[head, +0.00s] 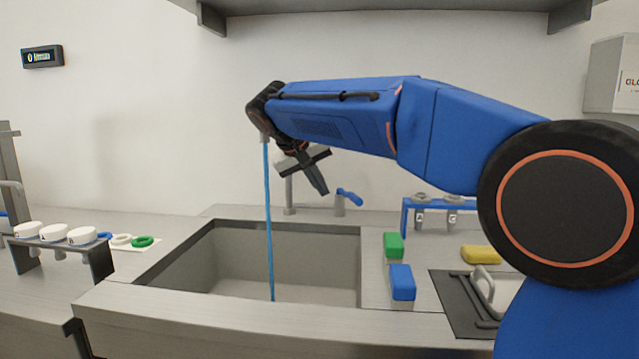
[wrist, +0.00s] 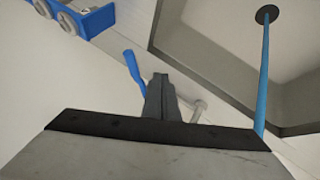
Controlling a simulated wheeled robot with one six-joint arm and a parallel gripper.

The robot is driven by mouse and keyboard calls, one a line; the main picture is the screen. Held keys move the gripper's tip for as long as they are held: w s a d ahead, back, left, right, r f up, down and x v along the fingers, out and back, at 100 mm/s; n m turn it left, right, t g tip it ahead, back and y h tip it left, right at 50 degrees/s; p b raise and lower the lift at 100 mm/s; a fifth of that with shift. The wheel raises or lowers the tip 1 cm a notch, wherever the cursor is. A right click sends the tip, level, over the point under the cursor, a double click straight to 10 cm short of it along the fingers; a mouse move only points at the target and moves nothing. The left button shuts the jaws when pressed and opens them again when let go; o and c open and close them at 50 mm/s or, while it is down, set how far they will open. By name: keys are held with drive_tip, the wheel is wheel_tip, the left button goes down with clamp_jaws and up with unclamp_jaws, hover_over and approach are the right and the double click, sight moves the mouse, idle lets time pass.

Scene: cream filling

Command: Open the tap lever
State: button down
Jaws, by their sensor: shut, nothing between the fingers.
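The blue tap lever (head: 349,195) sits on a short grey post behind the sink, to the right of the grey tap pipe (head: 289,192). In the wrist view the lever (wrist: 133,68) lies left of my fingers, close to them; I cannot tell whether they touch. My gripper (head: 322,190) points down beside the lever, on its left, with its fingers together and empty; they also show in the wrist view (wrist: 158,95). A thin blue stream (head: 268,220) runs from the spout, partly hidden by my arm, down into the sink (head: 320,240). It reaches the drain (wrist: 267,14).
A rack of white-capped tubes (head: 98,262) is at the left. A shelf (head: 390,8) hangs above.

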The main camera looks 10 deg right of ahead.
sight(353, 200)
drive_tip(key=w+d+f, duration=0.3)
drive_tip(key=d+f, duration=0.1)
drive_tip(key=d, duration=0.3)
drive_tip(key=shift+d+f, duration=0.1)
idle(0.4)
drive_tip(key=shift+d, duration=0.85)
